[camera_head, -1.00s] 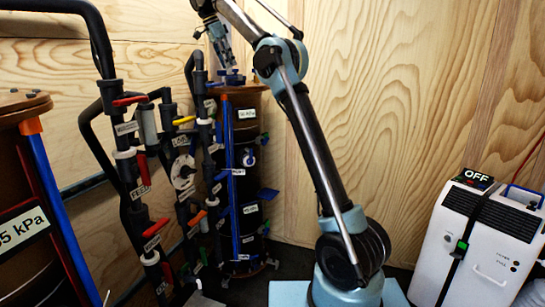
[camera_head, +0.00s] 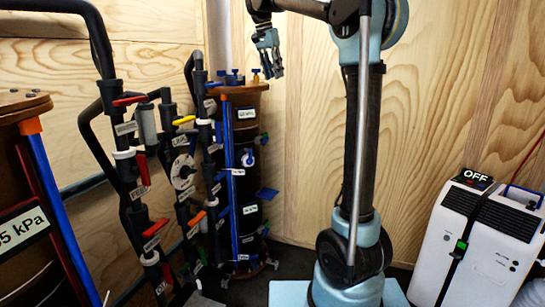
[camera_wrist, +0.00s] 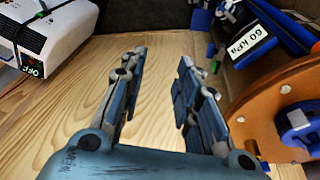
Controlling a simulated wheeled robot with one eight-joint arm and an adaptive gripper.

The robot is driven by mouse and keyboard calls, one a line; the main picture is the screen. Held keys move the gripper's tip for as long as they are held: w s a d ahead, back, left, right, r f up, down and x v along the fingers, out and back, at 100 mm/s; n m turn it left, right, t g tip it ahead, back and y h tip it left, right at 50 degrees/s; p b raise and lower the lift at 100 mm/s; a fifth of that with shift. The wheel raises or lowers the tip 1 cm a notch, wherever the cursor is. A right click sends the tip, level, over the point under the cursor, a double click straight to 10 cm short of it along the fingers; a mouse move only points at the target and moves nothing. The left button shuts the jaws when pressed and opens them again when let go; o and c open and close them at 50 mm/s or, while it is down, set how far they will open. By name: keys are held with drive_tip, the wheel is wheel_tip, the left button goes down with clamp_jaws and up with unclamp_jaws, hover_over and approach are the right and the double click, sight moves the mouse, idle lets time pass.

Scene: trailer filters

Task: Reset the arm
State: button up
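My gripper (camera_head: 269,68) hangs fingers-down in the head view, in the air just right of the top of the dark filter column (camera_head: 241,180).
A brown flange with a blue knob (camera_wrist: 296,122) is close right of the fingers in the wrist view. Black pipes with coloured valve handles (camera_head: 130,100) stand left. A white machine marked OFF (camera_head: 475,240) stands right. The plywood wall (camera_head: 440,120) behind is clear.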

drive_tip(key=s+d+f+n+y, duration=0.1)
drive_tip(key=s+d+f+n, duration=0.1)
drive_tip(key=s+d+f, duration=0.65)
drive_tip(key=s+d+f+n, duration=0.2)
drive_tip(key=s+d+f, duration=0.4)
drive_tip(key=s+f, duration=0.45)
drive_tip(key=s+d+f+n, duration=0.2)
drive_tip(key=s+f, duration=0.7)
drive_tip(key=f, duration=0.3)
drive_tip(key=s+d+f+n+y, duration=0.1)
drive_tip(key=s+d+f+n, duration=0.1)
drive_tip(key=s+f, duration=0.7)
wheel_tip(320, 180, down, 3)
drive_tip(key=shift+d+f+t, duration=0.1)
drive_tip(key=shift+d+t, duration=0.05)
drive_tip(key=shift+t, duration=0.25)
drive_tip(key=shift+w+f, duration=0.2)
drive_tip(key=shift+w, duration=0.15)
